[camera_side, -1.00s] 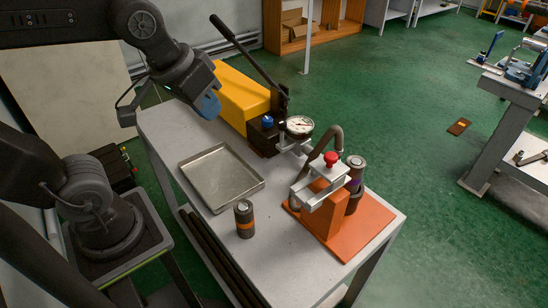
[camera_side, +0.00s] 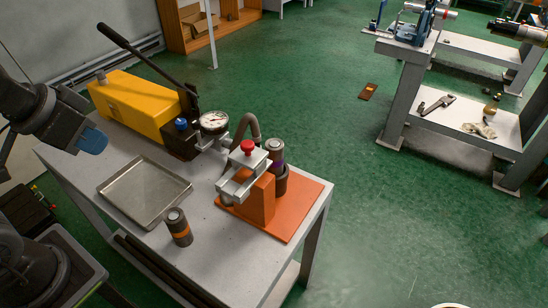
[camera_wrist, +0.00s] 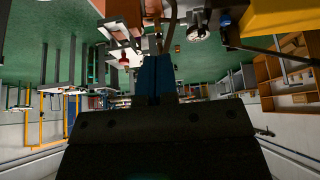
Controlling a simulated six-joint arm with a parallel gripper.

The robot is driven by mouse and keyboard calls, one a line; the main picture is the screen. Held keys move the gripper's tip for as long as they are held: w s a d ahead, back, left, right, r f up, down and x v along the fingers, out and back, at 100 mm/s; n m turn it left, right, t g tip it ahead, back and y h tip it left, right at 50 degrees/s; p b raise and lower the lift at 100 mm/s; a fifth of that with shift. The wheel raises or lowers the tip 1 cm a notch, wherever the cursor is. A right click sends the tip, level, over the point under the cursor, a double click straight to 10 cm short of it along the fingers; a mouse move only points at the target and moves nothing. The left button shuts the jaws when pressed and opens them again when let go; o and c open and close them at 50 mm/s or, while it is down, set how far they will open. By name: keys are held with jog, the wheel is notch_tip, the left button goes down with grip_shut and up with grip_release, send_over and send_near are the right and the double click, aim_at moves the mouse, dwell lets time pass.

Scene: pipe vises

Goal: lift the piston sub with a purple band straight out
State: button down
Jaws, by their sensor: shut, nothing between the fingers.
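The piston sub with a purple band (camera_side: 276,152) stands upright in the dark socket (camera_side: 279,184) on the orange base plate (camera_side: 300,212). Its lower part is hidden in the socket. The grey clamp (camera_side: 238,184) with a red knob stands just left of it. My gripper (camera_side: 92,140) is at the left of the side view, above the back left of the table, well away from the sub. Its blue fingers are shut and empty; they also show in the wrist view (camera_wrist: 155,80). I cannot make out the purple band in the wrist view.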

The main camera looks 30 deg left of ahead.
aim_at(275, 143)
jog(key=c, duration=1.9)
grip_release()
